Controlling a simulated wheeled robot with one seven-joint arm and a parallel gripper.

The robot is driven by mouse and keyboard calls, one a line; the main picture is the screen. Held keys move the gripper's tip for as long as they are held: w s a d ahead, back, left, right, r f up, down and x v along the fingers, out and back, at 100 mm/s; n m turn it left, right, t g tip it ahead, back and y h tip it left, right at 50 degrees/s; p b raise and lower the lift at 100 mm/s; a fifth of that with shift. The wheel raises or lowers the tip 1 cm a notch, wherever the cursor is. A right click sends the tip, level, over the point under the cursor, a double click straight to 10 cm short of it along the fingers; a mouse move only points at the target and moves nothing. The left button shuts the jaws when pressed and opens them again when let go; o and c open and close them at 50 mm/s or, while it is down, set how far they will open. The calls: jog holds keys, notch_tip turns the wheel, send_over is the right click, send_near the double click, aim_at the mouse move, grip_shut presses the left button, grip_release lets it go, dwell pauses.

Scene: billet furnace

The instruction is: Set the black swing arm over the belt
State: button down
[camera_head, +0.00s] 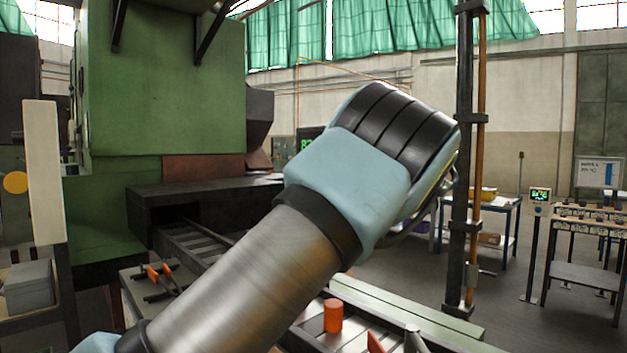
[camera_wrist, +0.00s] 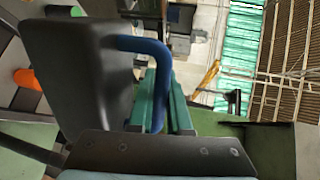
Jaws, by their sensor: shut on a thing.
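In the wrist view my gripper (camera_wrist: 164,90) has its two green fingers on either side of a bent blue handle (camera_wrist: 146,46) and is shut on it. The handle joins a large black body (camera_wrist: 72,75), which looks like the black swing arm; how it is hinged does not show. In the head view my own arm hides the gripper, the handle and the black body. A slatted track (camera_head: 190,240), which may be the belt, runs from the green machine toward the front and passes behind my arm. I cannot tell whether the black body is over it.
An orange cylinder (camera_head: 333,315) stands near the front, and shows in the wrist view (camera_wrist: 27,78). The green machine (camera_head: 165,90) fills the left back. A dark post (camera_head: 462,150) stands right of my arm. Tables (camera_head: 590,275) stand farther right, with open floor before them.

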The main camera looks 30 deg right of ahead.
jog(key=shift+d, duration=0.1)
jog(key=c, duration=1.2)
grip_release()
jog(key=shift+o, duration=0.2)
jog(key=shift+d, duration=0.15)
jog(key=p+v, duration=0.2)
jog(key=v, duration=0.1)
jog(key=shift+s+r+p, duration=0.1)
jog(key=shift+r+p, duration=0.15)
jog(key=shift+p, duration=0.05)
jog(key=p+v, duration=0.2)
jog(key=p, duration=0.1)
jog(key=shift+r, duration=0.15)
jog(key=p+v, duration=0.2)
jog(key=p, duration=0.1)
jog(key=shift+d+f+p, duration=0.1)
jog(key=shift+f+p, duration=0.25)
